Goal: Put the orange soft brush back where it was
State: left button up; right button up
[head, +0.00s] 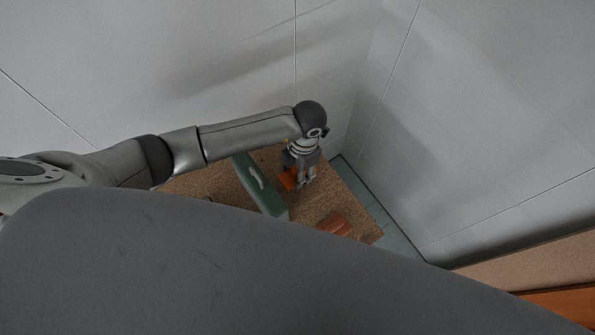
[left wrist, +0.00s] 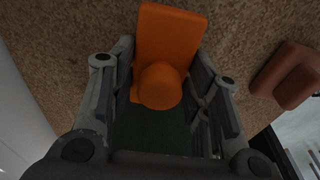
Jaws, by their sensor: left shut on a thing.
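The orange soft brush (left wrist: 168,45) is between the fingers of my left gripper (left wrist: 165,95) in the left wrist view. It has a flat block and a rounded knob facing the camera. The fingers are shut on it. In the head view the brush (head: 288,181) shows as a small orange patch beside my left gripper (head: 299,182), low over the brown speckled surface (head: 220,182). A gap between brush and surface cannot be judged. My right gripper is not in view.
A green case with a pale handle (head: 266,198) stands left of my left gripper. A reddish-brown block (head: 335,224) lies to the right and nearer; it also shows in the left wrist view (left wrist: 288,76). Grey tiled walls (head: 450,130) close in behind and right.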

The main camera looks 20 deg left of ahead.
pick_arm(q)
notch_tip(320, 180, down, 2)
jog(key=shift+f, duration=0.25)
jog(key=o, duration=0.9)
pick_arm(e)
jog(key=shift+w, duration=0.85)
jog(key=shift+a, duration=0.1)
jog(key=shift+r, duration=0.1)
